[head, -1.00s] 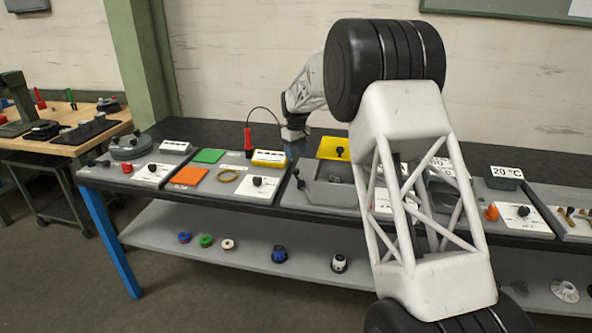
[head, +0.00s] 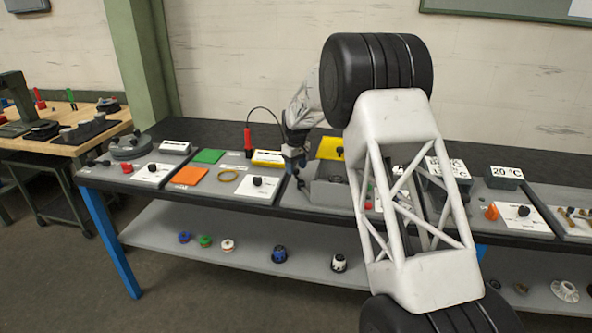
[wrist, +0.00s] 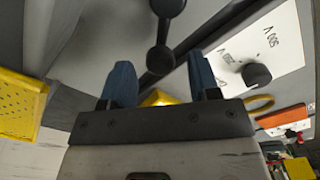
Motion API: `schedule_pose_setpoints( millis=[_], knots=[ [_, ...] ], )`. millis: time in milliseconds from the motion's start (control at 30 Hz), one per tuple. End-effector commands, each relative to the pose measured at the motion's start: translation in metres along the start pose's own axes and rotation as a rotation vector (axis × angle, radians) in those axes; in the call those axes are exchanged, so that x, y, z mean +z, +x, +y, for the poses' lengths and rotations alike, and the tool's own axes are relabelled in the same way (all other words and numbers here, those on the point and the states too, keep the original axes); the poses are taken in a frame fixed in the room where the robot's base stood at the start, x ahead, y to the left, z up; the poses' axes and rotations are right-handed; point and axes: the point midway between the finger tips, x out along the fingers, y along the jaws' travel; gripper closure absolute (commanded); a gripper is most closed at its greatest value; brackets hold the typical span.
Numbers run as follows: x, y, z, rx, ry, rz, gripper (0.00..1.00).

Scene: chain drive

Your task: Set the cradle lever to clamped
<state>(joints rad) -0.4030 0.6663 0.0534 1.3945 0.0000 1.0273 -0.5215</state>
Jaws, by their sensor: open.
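The lever, black with a round knob (wrist: 160,60), shows in the wrist view. Its arm runs up to a thick round black end (wrist: 167,6) at the top edge. In the head view, my gripper (head: 293,163) points down over the left part of the grey cradle station (head: 328,192). In the wrist view its two blue fingers are apart, with nothing held. The knob appears between the fingertips in the picture; I cannot tell whether it is at their depth. No marking for the lever's setting is readable.
A white dial panel with a black knob (wrist: 257,75) lies right of the fingers in the wrist view. A perforated yellow piece (wrist: 20,105) is at the left. In the head view, a red-handled tool (head: 248,141) with a cable stands left of my gripper.

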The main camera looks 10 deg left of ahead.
Motion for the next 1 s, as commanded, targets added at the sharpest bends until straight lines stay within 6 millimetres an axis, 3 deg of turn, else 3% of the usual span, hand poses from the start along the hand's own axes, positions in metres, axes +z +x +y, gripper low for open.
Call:
schedule_pose_setpoints(
  millis=[200,500,867,1000],
  knots=[
    [0.0002,0.012,-0.0001,0.0,0.0,0.0,0.44],
    [0.0002,0.0134,-0.0001,0.0,0.0,0.0,0.44],
    [0.0001,0.0133,-0.0001,0.0,0.0,0.0,0.98],
    [0.0001,0.0133,-0.0001,0.0,0.0,0.0,1.0]
  ],
)
